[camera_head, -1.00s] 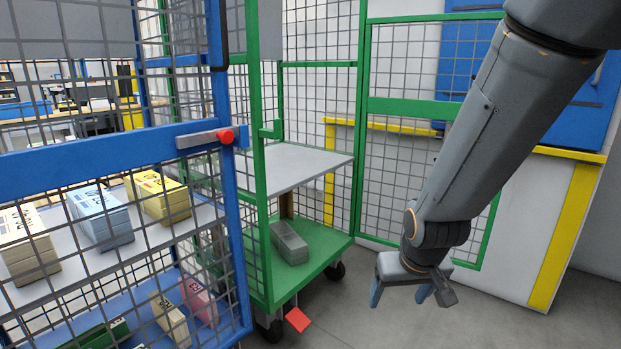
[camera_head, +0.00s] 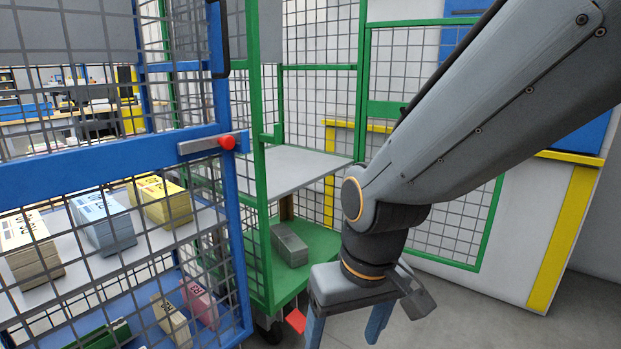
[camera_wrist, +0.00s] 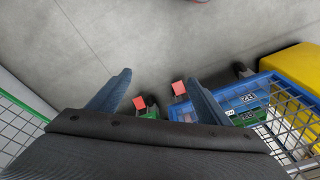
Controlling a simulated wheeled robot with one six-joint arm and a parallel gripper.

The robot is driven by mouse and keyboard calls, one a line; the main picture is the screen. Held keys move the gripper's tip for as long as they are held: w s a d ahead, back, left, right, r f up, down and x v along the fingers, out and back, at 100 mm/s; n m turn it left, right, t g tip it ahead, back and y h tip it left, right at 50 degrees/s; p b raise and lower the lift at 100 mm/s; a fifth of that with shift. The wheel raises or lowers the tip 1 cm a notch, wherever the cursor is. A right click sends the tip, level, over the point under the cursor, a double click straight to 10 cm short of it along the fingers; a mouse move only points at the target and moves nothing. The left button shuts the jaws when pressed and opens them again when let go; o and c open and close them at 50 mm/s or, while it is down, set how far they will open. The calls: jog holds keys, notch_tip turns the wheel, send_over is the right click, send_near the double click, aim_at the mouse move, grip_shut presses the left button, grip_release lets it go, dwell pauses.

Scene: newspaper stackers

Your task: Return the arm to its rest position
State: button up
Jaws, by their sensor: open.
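My gripper (camera_head: 346,326) hangs pointing down at the lower middle of the head view, in front of the green cart. Its two blue fingers are spread apart with nothing between them. The fingertips run to the bottom edge of the head view. In the wrist view my gripper (camera_wrist: 165,88) also shows open, with bare grey floor (camera_wrist: 150,40) beyond the fingers. My arm reaches down to it from the upper right of the head view.
A blue mesh cart (camera_head: 110,160) with newspaper stacks (camera_head: 103,222) stands at left. A green mesh cart (camera_head: 262,200) beside it holds a grey block (camera_head: 289,244) on its lower deck. A white cabinet with yellow trim (camera_head: 562,238) stands behind at right. Floor at lower right is clear.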

jog(key=s+a+r+n+g, duration=0.1)
jog(key=s+a+r+n, duration=0.25)
jog(key=s+a, duration=0.45)
jog(key=d+r+m+p, duration=0.3)
jog(key=d+r+p, duration=0.8)
jog(key=p, duration=0.8)
jog(key=s+d+r+m+h+p, duration=0.1)
jog(key=d+r+m+p, duration=0.3)
jog(key=d+r+p, duration=0.7)
notch_tip(320, 180, up, 8)
jog(key=p, duration=0.8)
jog(key=shift+f+p, duration=0.2)
jog(key=shift+p, duration=0.15)
